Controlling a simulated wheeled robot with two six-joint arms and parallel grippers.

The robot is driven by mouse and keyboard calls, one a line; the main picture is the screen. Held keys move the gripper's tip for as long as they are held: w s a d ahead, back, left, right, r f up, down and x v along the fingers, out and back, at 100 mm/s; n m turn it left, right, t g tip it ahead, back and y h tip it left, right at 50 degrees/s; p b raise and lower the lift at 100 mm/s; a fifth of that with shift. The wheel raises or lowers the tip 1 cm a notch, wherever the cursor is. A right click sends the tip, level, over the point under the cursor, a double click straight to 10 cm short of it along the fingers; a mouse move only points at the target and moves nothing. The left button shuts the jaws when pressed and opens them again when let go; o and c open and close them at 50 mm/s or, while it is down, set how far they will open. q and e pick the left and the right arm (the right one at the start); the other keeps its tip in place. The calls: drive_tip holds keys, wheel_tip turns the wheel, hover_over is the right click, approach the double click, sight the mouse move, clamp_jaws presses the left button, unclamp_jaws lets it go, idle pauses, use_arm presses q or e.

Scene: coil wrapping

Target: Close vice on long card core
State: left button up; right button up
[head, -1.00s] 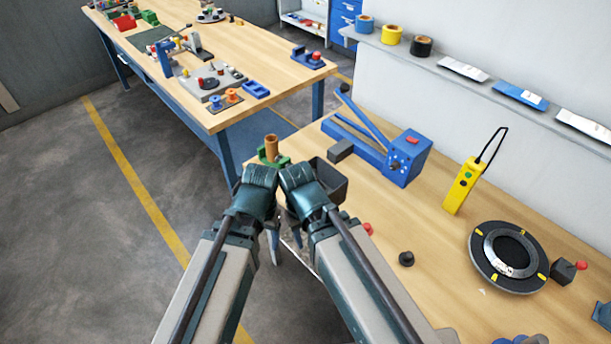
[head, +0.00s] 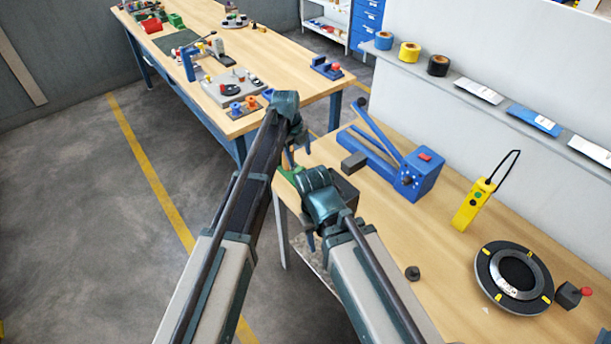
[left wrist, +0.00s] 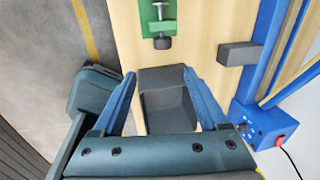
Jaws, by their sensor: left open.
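The green vice (head: 287,172) shows only partly in the head view, at the near left corner of the right bench. In the left wrist view the vice (left wrist: 160,14) is at the top, with its metal screw and dark knob towards me. The long card core cannot be seen now; my left arm covers that area in the head view. My left gripper (head: 300,150) is above the vice, fingers down. In the left wrist view it (left wrist: 160,74) is open and empty, its fingers short of the knob. My right gripper (head: 310,241) hangs nearer, off the bench edge; its jaws are unclear.
A dark bin (head: 345,193) stands beside the vice; it also shows between my fingers in the left wrist view (left wrist: 166,105). A blue machine (head: 420,175) with a grey block (head: 354,163) is to the right. A yellow pendant (head: 472,206) and black ring (head: 489,266) lie farther right.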

use_arm(q)
drive_tip(key=shift+w+m, duration=0.3)
drive_tip(key=shift+w, duration=0.1)
drive_tip(key=f+b, duration=0.4)
drive_tip(key=w+d+f+b, duration=0.1)
drive_tip(key=f+b, duration=0.4)
drive_tip(key=d+f+b, duration=0.1)
drive_tip(key=f+b, duration=0.3)
drive_tip(key=shift+w+f+b, duration=0.2)
drive_tip(key=shift+f+b, duration=0.05)
drive_tip(key=shift+b, duration=0.1)
drive_tip(key=shift+d, duration=0.1)
clamp_jaws()
